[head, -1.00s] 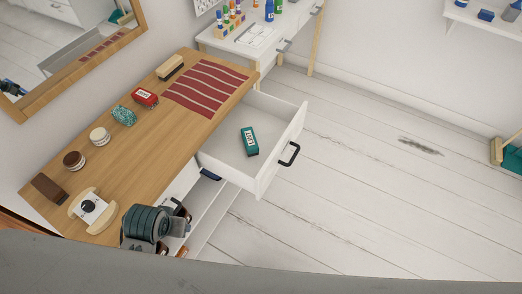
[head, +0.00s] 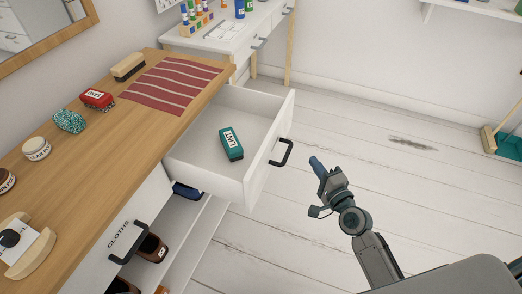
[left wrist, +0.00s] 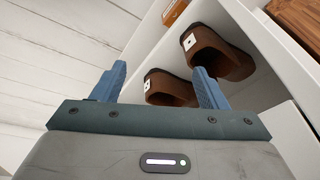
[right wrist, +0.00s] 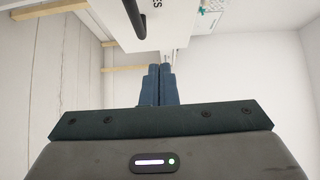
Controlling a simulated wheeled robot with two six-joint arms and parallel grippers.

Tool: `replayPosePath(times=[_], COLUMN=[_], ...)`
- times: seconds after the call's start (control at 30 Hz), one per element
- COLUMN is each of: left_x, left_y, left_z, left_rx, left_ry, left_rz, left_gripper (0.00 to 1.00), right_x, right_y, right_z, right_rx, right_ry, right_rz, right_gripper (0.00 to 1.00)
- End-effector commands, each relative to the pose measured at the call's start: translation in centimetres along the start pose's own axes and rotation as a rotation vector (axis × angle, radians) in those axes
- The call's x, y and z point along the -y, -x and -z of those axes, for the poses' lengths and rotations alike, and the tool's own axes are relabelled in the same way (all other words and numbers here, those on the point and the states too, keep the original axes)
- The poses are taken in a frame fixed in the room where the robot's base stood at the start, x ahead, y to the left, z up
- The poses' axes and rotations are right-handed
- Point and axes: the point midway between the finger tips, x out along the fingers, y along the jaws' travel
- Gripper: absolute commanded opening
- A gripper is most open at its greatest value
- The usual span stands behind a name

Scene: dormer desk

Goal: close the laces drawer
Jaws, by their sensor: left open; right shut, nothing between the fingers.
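The open white drawer (head: 258,182) juts out from the desk in the head view, with a black handle (head: 287,153) on its front. A teal box marked LINT (head: 231,143) lies inside it. My right gripper (head: 317,164) is shut and empty, right of the handle and apart from it. In the right wrist view its fingers (right wrist: 158,72) are together, below a white front (right wrist: 110,18) with a black handle and letters ending in "ES". My left gripper (left wrist: 158,75) is open and empty in the left wrist view, near brown shoes; it is outside the head view.
A closed drawer marked CLOTHS (head: 105,248) is left of the open one. Shoes (head: 152,247) stand on the shelf below. The wooden desktop (head: 150,140) holds a striped red mat, tins and brushes.

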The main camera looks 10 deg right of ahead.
Motion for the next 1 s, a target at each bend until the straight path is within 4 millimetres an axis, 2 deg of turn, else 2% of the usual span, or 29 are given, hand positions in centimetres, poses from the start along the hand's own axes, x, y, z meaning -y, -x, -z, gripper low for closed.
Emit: replayPosePath(times=[0.17, 0.57, 0.7, 1.0], left_x=[0.0, 0.0, 0.0, 0.0], left_y=[-0.5, -1.5, -2.2, -3.0], left_z=[-0.1, -0.3, -0.5, -0.9], left_rx=[0.007, 0.013, 0.018, 0.030], left_ry=[0.001, 0.002, 0.004, 0.004], left_rz=[0.000, -0.001, -0.002, -0.002], left_gripper=[0.67, 0.67, 0.67, 0.67], right_x=[0.3, 0.1, 0.1, 0.0], right_y=[-2.2, -10.2, -11.5, -12.6], right_z=[0.0, 0.0, -1.8, -2.8], right_rx=[0.000, -0.001, 0.000, 0.000], right_ry=[-0.002, 0.001, -0.002, 0.003], right_rz=[0.002, 0.001, 0.000, -0.002], right_gripper=[0.00, 0.00, 0.00, 0.00])
